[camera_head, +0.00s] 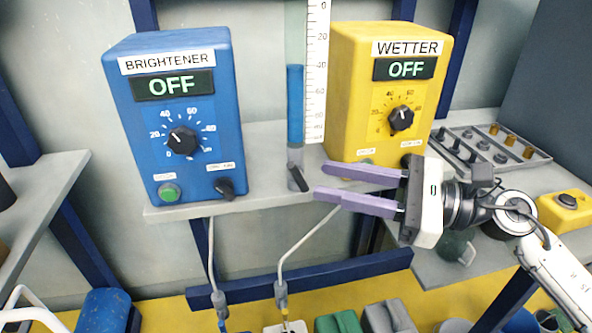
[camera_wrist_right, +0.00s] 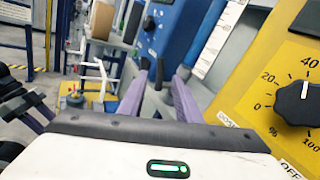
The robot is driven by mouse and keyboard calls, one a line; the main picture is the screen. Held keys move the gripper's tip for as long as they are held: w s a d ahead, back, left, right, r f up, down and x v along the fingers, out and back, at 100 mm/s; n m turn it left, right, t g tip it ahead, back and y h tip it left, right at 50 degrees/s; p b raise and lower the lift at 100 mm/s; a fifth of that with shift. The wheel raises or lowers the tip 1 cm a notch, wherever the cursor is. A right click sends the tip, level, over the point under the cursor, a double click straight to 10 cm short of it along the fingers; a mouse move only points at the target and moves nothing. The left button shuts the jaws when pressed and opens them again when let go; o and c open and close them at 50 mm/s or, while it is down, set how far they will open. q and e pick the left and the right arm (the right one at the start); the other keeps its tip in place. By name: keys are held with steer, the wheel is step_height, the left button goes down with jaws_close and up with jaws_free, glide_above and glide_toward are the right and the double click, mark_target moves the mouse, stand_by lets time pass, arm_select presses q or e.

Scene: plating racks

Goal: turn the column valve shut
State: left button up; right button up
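The clear measuring column (camera_head: 296,110) stands between the blue and yellow boxes, with blue liquid inside and a white scale beside it. The column valve, a black lever (camera_head: 299,179) at its foot, points down and slightly right. My right gripper (camera_head: 319,181) is open and empty. Its two purple fingers point left, with the tips just right of the lever and apart from it in the head view. In the right wrist view the fingers (camera_wrist_right: 160,80) are spread, with the dark lever area beyond and between them; contact cannot be made out. My left gripper is not in the head view.
The blue BRIGHTENER box (camera_head: 217,120) and the yellow WETTER box (camera_head: 345,90) flank the column on the grey shelf (camera_head: 265,195); both displays read OFF. A tray of fittings (camera_head: 500,145) lies at the right. Hoses hang below the shelf, above several coloured containers.

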mark_target(296, 175)
steer(key=x, duration=0.6)
steer(key=shift+r, duration=0.1)
steer(key=shift+w+a+p, duration=0.15)
steer(key=shift+a+p, duration=0.15)
steer(key=shift+a, duration=0.15)
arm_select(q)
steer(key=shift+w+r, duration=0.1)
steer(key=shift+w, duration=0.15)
